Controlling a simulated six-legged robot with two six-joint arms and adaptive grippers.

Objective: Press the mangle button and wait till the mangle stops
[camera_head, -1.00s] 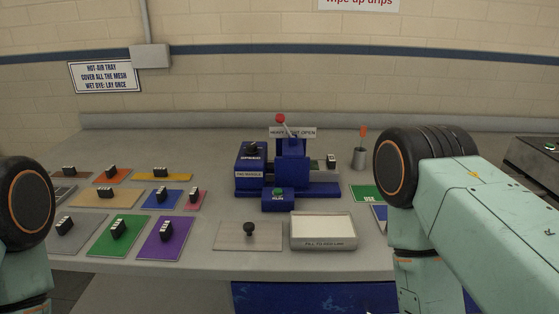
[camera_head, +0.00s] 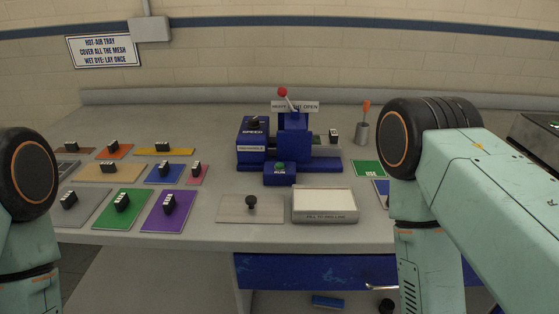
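The blue mangle (camera_head: 294,138) stands on the grey bench near the middle of the head view. A green button (camera_head: 280,166) marked RUN sits on a small blue box at its front. A lever with a red knob (camera_head: 283,92) rises from its top, in front of a white sign. A blue block marked SPEED (camera_head: 252,131) with a dark knob is at its left. I cannot tell whether the rollers are turning. My arms show at the left and right edges, but neither gripper is in view.
Several coloured plates with black handles, one of them purple (camera_head: 168,211), lie at left. A white-filled tray (camera_head: 324,203) and a grey lidded plate (camera_head: 250,208) lie in front of the mangle. A cup (camera_head: 362,133) stands right. A dark machine (camera_head: 537,140) is at far right.

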